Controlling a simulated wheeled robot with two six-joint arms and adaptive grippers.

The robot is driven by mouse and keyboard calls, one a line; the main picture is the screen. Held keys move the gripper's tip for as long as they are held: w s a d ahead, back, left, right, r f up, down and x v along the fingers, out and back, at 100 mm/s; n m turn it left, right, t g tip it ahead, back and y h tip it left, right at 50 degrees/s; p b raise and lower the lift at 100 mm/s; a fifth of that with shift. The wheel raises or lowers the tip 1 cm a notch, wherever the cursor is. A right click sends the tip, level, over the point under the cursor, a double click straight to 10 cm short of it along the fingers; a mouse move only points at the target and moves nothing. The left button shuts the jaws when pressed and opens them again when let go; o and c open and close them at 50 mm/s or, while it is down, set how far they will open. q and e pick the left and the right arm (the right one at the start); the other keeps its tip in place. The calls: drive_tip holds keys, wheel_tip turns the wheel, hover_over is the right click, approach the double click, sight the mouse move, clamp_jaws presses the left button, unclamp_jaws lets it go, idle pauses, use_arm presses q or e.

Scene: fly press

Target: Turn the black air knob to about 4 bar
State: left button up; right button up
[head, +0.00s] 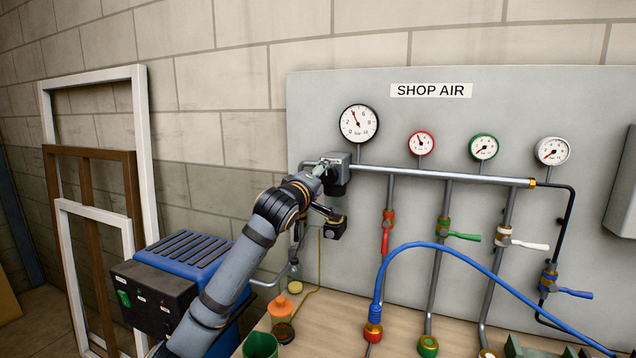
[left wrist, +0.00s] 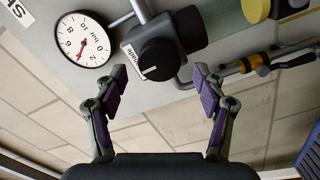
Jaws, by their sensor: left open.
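The black air knob (left wrist: 158,60) faces the left wrist camera, with a white pointer line on it. It sits on a grey regulator (head: 344,160) at the left end of the pipe. My left gripper (left wrist: 160,78) is open, with its two purple-padded fingers on either side of the knob and no clear contact. In the head view my left gripper (head: 320,170) is beside the regulator. The large white gauge (head: 359,123) has its needle pointing up and left, around the 4 side; the exact reading is too small to tell. My right gripper is out of view.
Red (head: 387,230), green (head: 445,230) and white (head: 505,238) valve handles hang on pipes to the right. A blue hose (head: 440,248) arches over the wooden bench (head: 400,325).

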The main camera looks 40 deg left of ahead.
use_arm(q)
drive_tip(key=v, duration=0.4)
drive_tip(key=shift+s+d, duration=0.1)
drive_tip(key=shift+s, duration=0.3)
